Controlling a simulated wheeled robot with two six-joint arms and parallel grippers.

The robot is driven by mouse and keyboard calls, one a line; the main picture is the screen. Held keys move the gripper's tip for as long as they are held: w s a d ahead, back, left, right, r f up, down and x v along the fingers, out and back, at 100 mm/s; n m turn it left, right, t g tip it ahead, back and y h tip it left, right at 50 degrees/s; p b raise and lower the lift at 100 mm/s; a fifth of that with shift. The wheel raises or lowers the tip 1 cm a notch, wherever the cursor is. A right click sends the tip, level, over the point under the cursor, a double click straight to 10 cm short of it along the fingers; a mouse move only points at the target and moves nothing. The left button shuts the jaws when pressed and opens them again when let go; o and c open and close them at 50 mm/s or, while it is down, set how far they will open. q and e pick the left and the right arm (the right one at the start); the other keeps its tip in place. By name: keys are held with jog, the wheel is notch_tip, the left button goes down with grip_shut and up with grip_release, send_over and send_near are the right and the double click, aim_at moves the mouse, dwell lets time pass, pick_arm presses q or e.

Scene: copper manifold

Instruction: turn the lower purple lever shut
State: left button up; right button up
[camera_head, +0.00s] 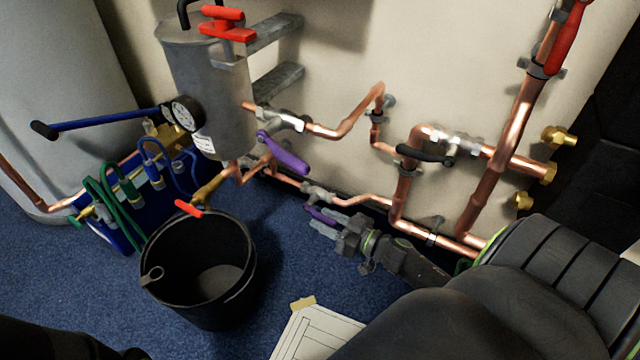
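The lower purple lever (319,214) sits on a valve (317,193) in the low copper pipe near the floor. My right gripper (323,221) reaches in from the right, with its fingertips at this lever, seemingly on either side of it. The fingers hide part of the lever. I cannot tell whether they press on it. The upper purple lever (284,154) hangs from a valve (281,121) beside the grey tank, slanting down to the right. My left gripper is not in view; only a dark part of my body shows at the bottom left.
A black bucket (243,262) stands on the blue carpet, left of my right gripper. Above it are the grey tank (214,95), its gauge, and blue and green hoses. A black-handled valve (425,154) and copper pipes are on the right. A paper sheet (318,338) lies in front.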

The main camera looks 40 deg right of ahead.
jog(key=shift+x, duration=0.95)
grip_shut()
